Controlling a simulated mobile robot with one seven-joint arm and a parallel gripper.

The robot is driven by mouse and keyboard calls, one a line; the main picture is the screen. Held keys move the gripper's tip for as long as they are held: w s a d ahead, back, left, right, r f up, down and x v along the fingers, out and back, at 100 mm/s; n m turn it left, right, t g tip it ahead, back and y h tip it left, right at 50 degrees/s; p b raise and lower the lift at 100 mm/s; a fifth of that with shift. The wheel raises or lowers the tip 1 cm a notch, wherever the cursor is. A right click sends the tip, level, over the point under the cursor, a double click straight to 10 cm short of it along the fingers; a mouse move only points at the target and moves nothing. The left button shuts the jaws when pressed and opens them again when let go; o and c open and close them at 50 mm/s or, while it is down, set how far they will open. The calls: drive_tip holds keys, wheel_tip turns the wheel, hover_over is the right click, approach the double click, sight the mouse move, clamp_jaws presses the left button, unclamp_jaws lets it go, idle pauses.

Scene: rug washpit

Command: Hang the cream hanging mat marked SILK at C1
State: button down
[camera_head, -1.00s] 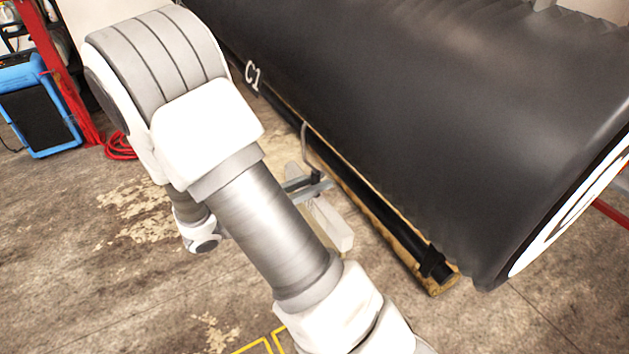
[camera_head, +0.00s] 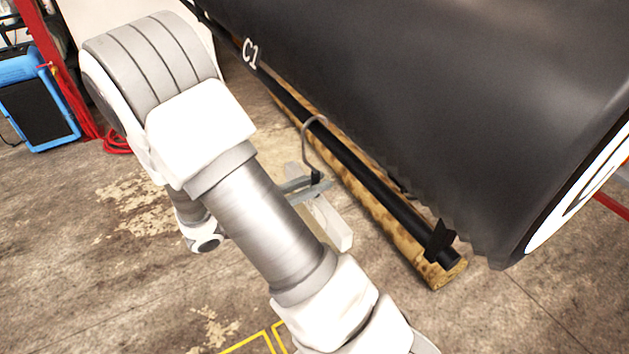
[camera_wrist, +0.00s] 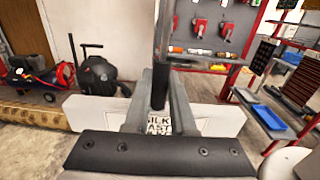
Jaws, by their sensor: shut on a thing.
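The cream mat (camera_head: 332,222) hangs below my gripper (camera_head: 305,187) from a grey hook (camera_head: 305,142). My gripper is shut on the dark hanger stem (camera_wrist: 159,88) under the hook. In the wrist view the pale mat (camera_wrist: 85,113) spreads behind the fingers, and the lettering SILK shows partly between them. The white mark C1 (camera_head: 250,53) is at the lower edge of the large black roll, beside a long black rail (camera_head: 375,185). The hook's top overlaps the rail's near side in the picture; I cannot tell whether it touches. My arm hides part of the mat.
The large black roll (camera_head: 430,90) overhangs the rail. A wooden beam (camera_head: 400,238) lies along the rail. A blue-framed case (camera_head: 38,105) and red post (camera_head: 65,70) stand far left. Shelving with a blue tray (camera_wrist: 268,117) stands right in the wrist view. Floor at left is open.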

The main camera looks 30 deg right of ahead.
drive_tip(key=c, duration=0.7)
unclamp_jaws()
drive_tip(key=shift+a, duration=0.1)
drive_tip(key=a, duration=1.1)
drive_tip(key=a+b, duration=0.1)
drive_tip(key=a, duration=0.5)
drive_tip(key=shift+s+a, duration=0.1)
drive_tip(key=shift+s, duration=0.2)
